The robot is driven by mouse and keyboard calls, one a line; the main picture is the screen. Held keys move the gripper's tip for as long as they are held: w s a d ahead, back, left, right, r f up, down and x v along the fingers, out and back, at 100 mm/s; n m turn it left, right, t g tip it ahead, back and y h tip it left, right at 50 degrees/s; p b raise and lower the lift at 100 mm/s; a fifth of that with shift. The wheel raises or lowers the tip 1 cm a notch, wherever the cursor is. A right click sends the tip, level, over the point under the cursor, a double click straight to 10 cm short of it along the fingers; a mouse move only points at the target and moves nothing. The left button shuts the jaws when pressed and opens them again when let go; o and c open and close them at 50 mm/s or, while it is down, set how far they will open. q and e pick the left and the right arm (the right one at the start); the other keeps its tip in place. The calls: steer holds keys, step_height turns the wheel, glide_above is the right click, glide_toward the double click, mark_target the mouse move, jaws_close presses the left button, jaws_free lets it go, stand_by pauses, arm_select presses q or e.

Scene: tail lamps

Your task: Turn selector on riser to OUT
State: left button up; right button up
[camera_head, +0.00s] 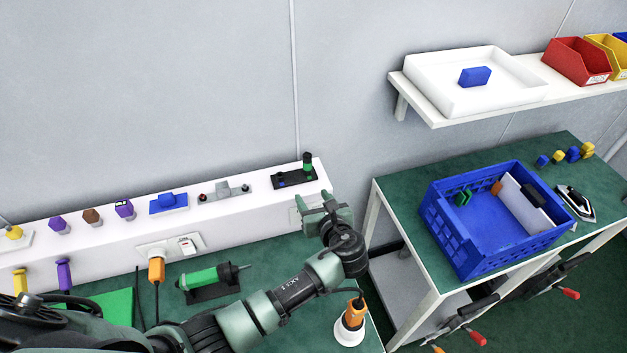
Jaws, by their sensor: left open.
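The riser (110,238) is a long white ledge along the back of the green table. On its top, a black plate (283,180) carries a dark green upright knob (307,162) and a small blue part. Left of it, a grey plate (222,196) carries grey parts and a red one. I cannot read any OUT mark or tell for sure which is the selector. My left gripper (320,208) is open and empty at the riser's right end, in front of and below the black plate. My right gripper is out of view.
A blue plate (168,203) and small purple and brown blocks stand along the riser. A green-and-black tool (208,279) and an orange-handled tool (353,313) stand on the table. Right, a blue crate (460,250) sits on another table, below a shelf with a white tray (425,68).

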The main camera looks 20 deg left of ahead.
arm_select(q)
step_height(320, 180, up, 7)
stand_by(0.3)
steer(key=shift+f, duration=0.1)
stand_by(0.5)
